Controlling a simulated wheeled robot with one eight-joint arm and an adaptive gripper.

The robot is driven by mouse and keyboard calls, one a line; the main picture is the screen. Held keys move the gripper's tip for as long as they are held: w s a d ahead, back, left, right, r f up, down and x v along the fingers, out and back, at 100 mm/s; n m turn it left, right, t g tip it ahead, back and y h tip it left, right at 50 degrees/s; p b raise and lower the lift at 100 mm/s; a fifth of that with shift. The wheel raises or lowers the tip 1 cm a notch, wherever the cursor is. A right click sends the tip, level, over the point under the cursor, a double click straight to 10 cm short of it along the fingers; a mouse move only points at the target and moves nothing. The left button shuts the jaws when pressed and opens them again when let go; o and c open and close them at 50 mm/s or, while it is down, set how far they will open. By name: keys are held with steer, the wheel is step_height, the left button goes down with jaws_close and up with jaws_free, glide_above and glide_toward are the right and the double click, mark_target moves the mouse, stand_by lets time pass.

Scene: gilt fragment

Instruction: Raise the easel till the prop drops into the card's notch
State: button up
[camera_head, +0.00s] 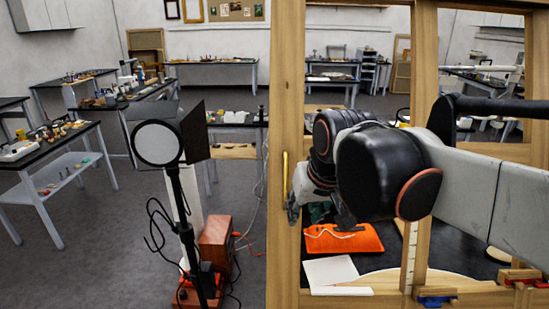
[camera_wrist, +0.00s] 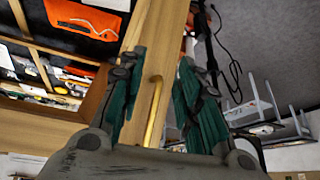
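A large wooden frame, which seems to be the easel (camera_head: 286,75), stands upright at the right of the head view. A slim brass handle (camera_head: 285,175) is on its left post. My gripper (camera_head: 292,208) is at this post, largely hidden behind my arm. In the wrist view my gripper (camera_wrist: 160,65) has its teal fingers apart, with the brass handle (camera_wrist: 152,110) between them and a gap on both sides. A pale strip with marks (camera_head: 410,255) runs along the middle post. I cannot make out the prop or the card's notch.
Behind the frame, a dark table holds an orange pouch (camera_head: 343,238) and a white sheet (camera_head: 331,271). A lamp on a stand (camera_head: 158,143) and a reddish-brown box (camera_head: 216,246) with cables stand left. Grey floor (camera_head: 110,255) is open further left.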

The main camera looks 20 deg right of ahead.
steer(key=g+p, duration=0.1)
steer(key=p, duration=0.7)
glide_toward(286, 180)
steer(key=shift+m, duration=0.4)
steer(key=x, duration=1.1)
jaws_close()
